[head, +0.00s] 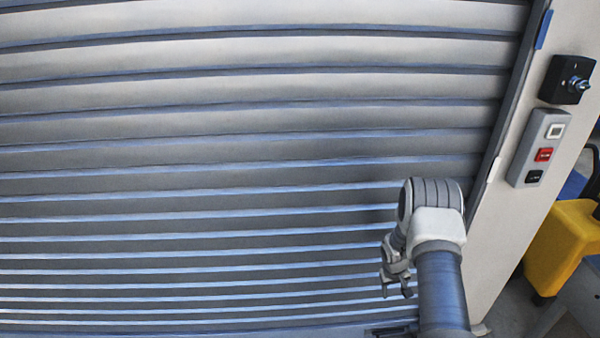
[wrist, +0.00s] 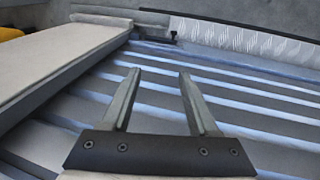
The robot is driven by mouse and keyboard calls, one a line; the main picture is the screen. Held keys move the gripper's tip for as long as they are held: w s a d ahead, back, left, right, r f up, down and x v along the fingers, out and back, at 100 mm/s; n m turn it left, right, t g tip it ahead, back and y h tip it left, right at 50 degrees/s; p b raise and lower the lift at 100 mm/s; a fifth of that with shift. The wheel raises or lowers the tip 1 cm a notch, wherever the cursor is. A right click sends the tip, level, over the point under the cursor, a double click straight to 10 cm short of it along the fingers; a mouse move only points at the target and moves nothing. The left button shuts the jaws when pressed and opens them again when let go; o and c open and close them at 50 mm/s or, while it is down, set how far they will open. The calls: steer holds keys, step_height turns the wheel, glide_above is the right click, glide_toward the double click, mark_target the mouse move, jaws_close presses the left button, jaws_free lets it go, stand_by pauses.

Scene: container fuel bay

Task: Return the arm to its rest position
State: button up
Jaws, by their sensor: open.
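My arm rises at the lower right of the head view, bent at a grey and white joint. My gripper (head: 398,292) hangs below that joint, in front of the slatted roller shutter (head: 220,150). In the wrist view my gripper (wrist: 157,75) has its two fingers apart with nothing between them. The shutter slats (wrist: 240,105) lie beyond the fingertips. I cannot tell how far the fingers are from the slats.
A pale door post (head: 500,225) stands right of the shutter. It carries a control box (head: 540,148) with white, red and black buttons, and a black switch (head: 567,80) above. A yellow object (head: 560,245) stands at the far right.

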steer(key=s+a+r+t, duration=0.1)
steer(key=s+a+r, duration=0.1)
steer(key=r, duration=1)
steer(key=s+a+r+m, duration=0.1)
steer(key=s+a+r, duration=0.1)
steer(key=r, duration=0.9)
steer(key=s+a+r+t, duration=0.1)
steer(key=s+a+r, duration=0.15)
steer(key=r, duration=0.95)
steer(key=s+a+r+t+y, duration=0.1)
steer(key=s+a+r, duration=0.4)
steer(key=s+r, duration=0.65)
steer(key=s+a+r+t+y, duration=0.1)
steer(key=s+a, duration=0.3)
steer(key=s, duration=1)
step_height(320, 180, up, 19)
steer(key=p, duration=1.9)
steer(key=shift+s, duration=0.1)
